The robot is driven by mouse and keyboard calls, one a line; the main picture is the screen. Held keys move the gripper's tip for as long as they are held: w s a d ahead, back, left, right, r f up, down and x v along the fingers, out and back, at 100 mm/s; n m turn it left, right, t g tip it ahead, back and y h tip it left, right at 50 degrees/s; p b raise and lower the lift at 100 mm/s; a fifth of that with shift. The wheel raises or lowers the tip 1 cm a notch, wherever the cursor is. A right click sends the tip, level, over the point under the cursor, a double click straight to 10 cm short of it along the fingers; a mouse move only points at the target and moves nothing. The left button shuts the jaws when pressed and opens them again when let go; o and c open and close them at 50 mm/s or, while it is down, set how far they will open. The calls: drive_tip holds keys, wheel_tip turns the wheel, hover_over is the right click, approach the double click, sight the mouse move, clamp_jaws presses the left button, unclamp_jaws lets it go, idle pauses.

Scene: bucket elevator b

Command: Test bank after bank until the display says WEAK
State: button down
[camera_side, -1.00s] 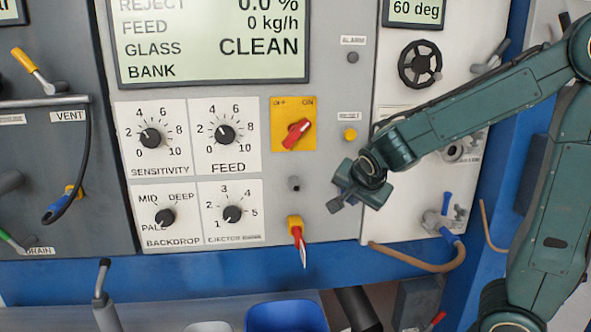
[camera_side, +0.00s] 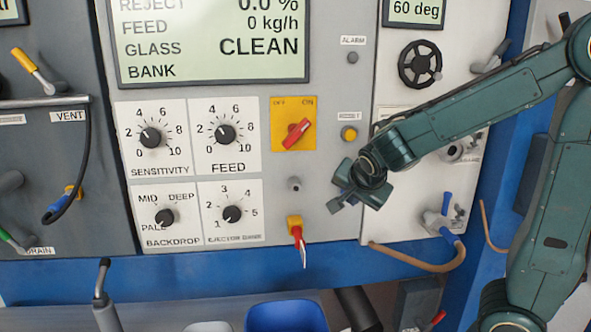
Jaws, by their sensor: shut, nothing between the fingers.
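The display (camera_side: 210,40) reads REJECT 0.0 %, FEED 0 kg/h, GLASS CLEAN and BANK with no value beside it. The ejector bank knob (camera_side: 232,214) is a black dial marked 1 to 5; its exact setting is too small to tell. A small yellow button (camera_side: 349,134) sits under a label that I cannot read. A small grey button or peg (camera_side: 294,184) is below the red switch. My gripper (camera_side: 338,205) is shut and empty, in front of the panel to the right of the grey peg and below the yellow button. It appears apart from the controls.
The red OFF/ON switch (camera_side: 297,134) is tilted towards ON. A red key (camera_side: 299,245) hangs from a yellow holder. Sensitivity (camera_side: 150,138), feed (camera_side: 224,135) and backdrop (camera_side: 165,217) knobs are at left. A black handwheel (camera_side: 420,64) and a brown hose (camera_side: 420,260) are at right.

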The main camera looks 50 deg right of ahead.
drive_tip(key=shift+w+d, duration=0.65)
drive_tip(key=shift+d, duration=0.05)
idle(1.5)
drive_tip(key=shift+s+a, duration=0.1)
drive_tip(key=shift+a, duration=0.05)
drive_tip(key=shift+s+a, duration=0.55)
idle(0.4)
drive_tip(key=s+a, duration=0.4)
drive_tip(key=shift+s, duration=0.15)
idle(0.6)
drive_tip(key=shift+s+a, duration=0.1)
drive_tip(key=shift+a, duration=0.05)
idle(0.5)
drive_tip(key=s+a+r+n+y, duration=0.3)
drive_tip(key=s+a+n+y, duration=0.3)
drive_tip(key=n, duration=1.1)
drive_tip(key=shift+s+a+r+n+y, duration=0.35)
drive_tip(key=shift+s+a, duration=1.05)
drive_tip(key=shift+s, duration=0.9)
